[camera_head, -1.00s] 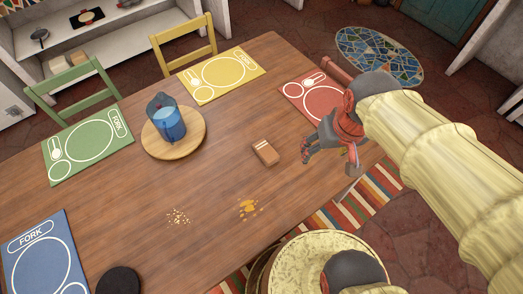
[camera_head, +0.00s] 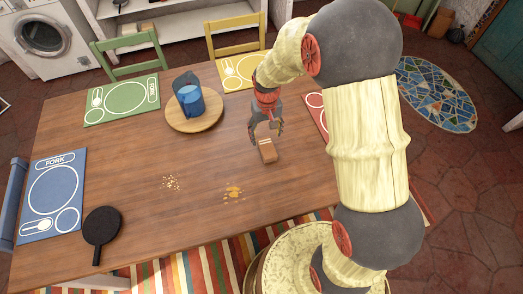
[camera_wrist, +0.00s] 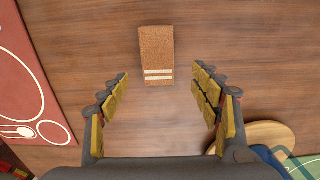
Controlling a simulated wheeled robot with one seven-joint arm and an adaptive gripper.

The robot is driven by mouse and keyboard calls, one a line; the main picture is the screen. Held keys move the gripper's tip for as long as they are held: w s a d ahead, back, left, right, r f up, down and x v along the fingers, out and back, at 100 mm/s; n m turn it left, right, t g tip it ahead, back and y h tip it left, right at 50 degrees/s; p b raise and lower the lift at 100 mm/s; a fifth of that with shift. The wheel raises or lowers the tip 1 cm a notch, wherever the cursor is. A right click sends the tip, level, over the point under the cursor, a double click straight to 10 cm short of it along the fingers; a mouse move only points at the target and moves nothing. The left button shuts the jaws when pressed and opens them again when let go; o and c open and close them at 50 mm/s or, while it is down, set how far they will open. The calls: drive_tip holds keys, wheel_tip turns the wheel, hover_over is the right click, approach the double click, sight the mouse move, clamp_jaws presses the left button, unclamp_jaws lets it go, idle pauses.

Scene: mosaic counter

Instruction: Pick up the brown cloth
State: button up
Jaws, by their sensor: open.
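The brown cloth (camera_head: 267,151) is a small folded block with two pale stripes at one end. It lies on the wooden table, and in the wrist view it shows (camera_wrist: 157,52) ahead of the fingers, roughly centred between them. My gripper (camera_head: 266,130) is over the table close to the cloth's striped end. In the wrist view my gripper (camera_wrist: 162,105) has its two fingers spread wide with nothing between them. The cloth appears apart from the fingers; the exact height above it is hard to tell.
A blue pitcher (camera_head: 188,94) stands on a round wooden board (camera_head: 207,121) to the left. Yellow crumbs (camera_head: 171,182) and a yellow spill (camera_head: 232,193) lie nearer the front. A red placemat (camera_wrist: 30,70) lies beside the cloth.

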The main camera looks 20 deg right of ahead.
sight(267, 146)
wheel_tip(267, 146, down, 2)
drive_tip(key=shift+f+b, duration=0.1)
drive_tip(key=shift+b, duration=0.2)
drive_tip(key=f, duration=0.2)
drive_tip(key=f+b, duration=0.2)
drive_tip(key=f, duration=0.1)
drive_tip(key=shift+s+d+f, duration=0.15)
drive_tip(key=shift+s+f, duration=0.1)
drive_tip(key=shift+f, duration=0.1)
drive_tip(key=shift+r, duration=0.1)
drive_tip(key=c, duration=0.4)
drive_tip(key=c, duration=0.7)
drive_tip(key=shift+c, duration=1.2)
